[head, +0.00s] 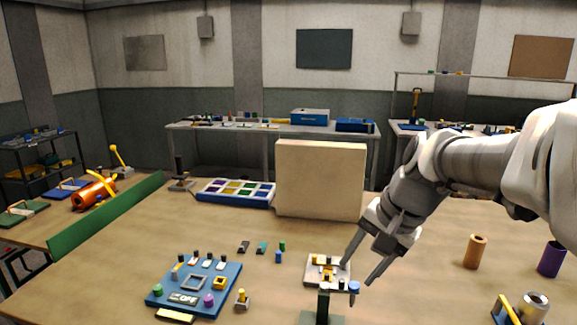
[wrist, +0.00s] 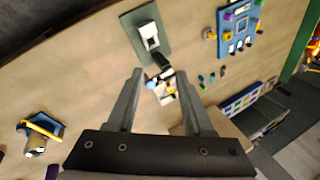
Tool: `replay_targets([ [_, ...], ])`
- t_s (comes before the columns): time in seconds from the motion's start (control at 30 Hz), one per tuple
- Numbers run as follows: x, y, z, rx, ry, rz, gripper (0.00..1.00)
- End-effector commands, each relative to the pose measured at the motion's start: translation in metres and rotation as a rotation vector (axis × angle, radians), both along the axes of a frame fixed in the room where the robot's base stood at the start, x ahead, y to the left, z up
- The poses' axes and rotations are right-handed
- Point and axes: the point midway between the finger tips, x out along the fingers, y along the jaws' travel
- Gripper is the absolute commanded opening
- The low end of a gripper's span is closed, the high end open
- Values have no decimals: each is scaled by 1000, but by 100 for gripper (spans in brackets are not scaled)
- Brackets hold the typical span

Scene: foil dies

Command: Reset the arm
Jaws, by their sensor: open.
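My arm reaches in from the right in the head view. My gripper (head: 358,274) points down and left over the worktable, beside and above a small white plate with yellow and dark parts (head: 316,277). In the wrist view my gripper (wrist: 161,73) has its two fingers wide apart. The white plate (wrist: 168,98) shows between them, and I see nothing held. A dark green stand (head: 322,305) with small parts at its top is near the fingers. Its green base (wrist: 133,22) shows in the wrist view. How high the fingers are above the table is hard to tell.
A blue board with blocks (head: 225,293) lies front left. A beige upright panel (head: 320,180) and a blue tray of coloured compartments (head: 233,203) stand behind. An orange cylinder (head: 475,252) and a purple cylinder (head: 551,259) stand right, with bare tabletop around them.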

Motion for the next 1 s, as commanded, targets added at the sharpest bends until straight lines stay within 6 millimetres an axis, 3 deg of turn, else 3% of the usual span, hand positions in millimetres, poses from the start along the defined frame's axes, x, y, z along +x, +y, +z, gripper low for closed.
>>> replay_targets([
  [0.3, -76, -1, 9, -226, -133, 241, 51],
  [0.6, -133, -11, 0, -417, -241, 452, 51],
  [0.8, -149, -15, -6, -484, -279, 527, 51],
  [1.0, -152, -16, -8, -496, -283, 542, 51],
])
